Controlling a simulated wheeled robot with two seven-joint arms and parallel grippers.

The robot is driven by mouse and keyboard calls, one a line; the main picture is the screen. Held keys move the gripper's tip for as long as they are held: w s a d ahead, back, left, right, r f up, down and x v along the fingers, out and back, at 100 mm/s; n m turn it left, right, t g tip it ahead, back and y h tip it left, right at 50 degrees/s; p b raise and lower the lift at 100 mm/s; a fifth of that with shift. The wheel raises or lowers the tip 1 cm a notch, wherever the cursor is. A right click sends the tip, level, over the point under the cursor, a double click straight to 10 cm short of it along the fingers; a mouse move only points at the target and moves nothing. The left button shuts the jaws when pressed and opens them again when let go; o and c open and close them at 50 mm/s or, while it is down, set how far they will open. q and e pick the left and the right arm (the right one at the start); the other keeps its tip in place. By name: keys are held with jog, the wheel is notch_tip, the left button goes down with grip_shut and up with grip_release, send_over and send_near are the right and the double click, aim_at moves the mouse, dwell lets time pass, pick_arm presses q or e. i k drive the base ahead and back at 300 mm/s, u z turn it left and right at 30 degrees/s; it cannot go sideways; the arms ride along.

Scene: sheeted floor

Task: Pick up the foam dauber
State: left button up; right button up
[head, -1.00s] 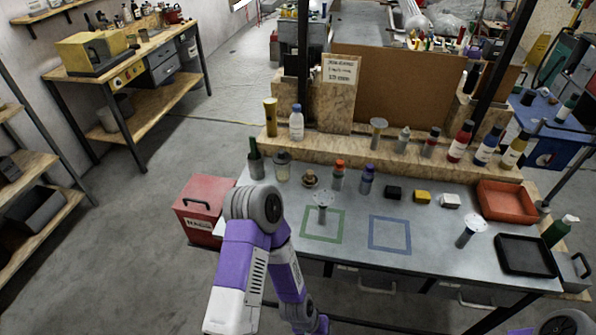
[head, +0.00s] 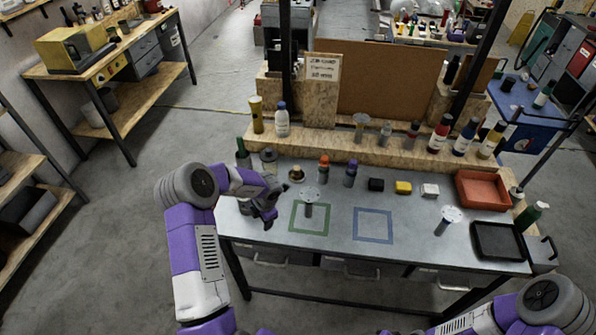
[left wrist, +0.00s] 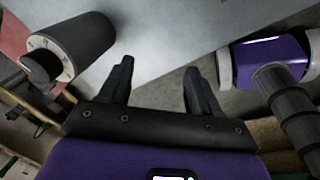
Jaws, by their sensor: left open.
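I cannot tell for certain which item is the foam dauber. A small brown, round-topped piece on a dark base (head: 297,174) stands at the back left of the grey bench and could be it. Stemmed pieces with pale discs also stand upright, one at the green square (head: 310,198) and one farther right (head: 447,219). My left gripper (head: 257,224) is over the bench's left end, in front of and left of the brown piece, apart from it. In the left wrist view its jaws (left wrist: 158,66) are open and empty. My right gripper is out of view.
Red and purple-capped bottles (head: 323,168) (head: 350,174) stand right of the brown piece. A jar (head: 268,158) and green bottle (head: 243,152) stand left. A red tray (head: 482,189) and black tray (head: 499,241) are at right. The blue square (head: 373,225) is clear.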

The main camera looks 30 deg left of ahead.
aim_at(296, 173)
jog(key=i, duration=0.95)
